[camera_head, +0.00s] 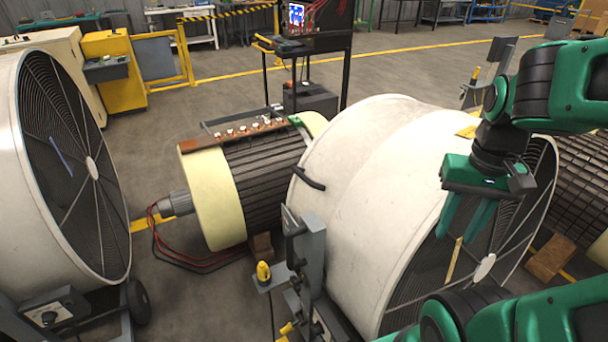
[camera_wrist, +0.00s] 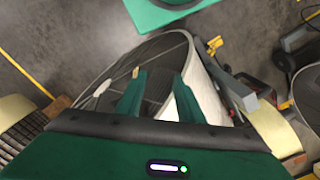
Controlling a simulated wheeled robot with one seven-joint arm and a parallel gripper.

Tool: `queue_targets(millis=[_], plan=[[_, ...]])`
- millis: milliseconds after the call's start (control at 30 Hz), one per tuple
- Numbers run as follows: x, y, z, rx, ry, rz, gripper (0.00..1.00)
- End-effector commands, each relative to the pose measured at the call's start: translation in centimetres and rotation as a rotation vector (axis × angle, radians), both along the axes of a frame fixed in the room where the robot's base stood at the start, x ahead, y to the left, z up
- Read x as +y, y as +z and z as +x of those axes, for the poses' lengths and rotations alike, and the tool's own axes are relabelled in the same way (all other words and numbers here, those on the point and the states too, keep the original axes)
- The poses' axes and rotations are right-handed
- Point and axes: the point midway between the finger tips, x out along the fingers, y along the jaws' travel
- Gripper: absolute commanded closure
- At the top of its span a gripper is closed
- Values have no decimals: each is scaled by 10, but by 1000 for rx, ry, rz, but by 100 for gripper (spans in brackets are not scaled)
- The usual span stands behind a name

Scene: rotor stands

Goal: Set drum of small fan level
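A white fan drum (camera_head: 375,190) with a dark round grille and pale hub (camera_head: 485,267) stands right of the middle in the head view. Its axis slants across the picture; I cannot tell exactly how far it is from level. Its white rim also shows in the wrist view (camera_wrist: 207,88). Grey stand brackets with yellow knobs flank it, the near one (camera_head: 312,262) at its lower left.
Another white drum fan (camera_head: 35,180) stands on wheels at the left. A cream rotor (camera_head: 215,195) with dark bars lies behind the middle drum, with red cables on the floor. A black cart (camera_head: 310,60) stands behind. Open floor (camera_head: 420,75) lies at the back right.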

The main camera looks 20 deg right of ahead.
Motion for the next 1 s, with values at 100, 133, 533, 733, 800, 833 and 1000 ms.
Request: queue_targets(millis=[100,133,533,733,800,833,1000], plan=[[3,6,2,-38,44,-19,66],[5,6,11,-53,70,-30,66],[60,6,207,-251,488,-186,66],[102,-16,294,-301,635,-228,66],[119,-26,320,-322,681,-236,66],[127,-31,330,-328,700,-238,66],[162,-52,371,-366,779,-247,66]])
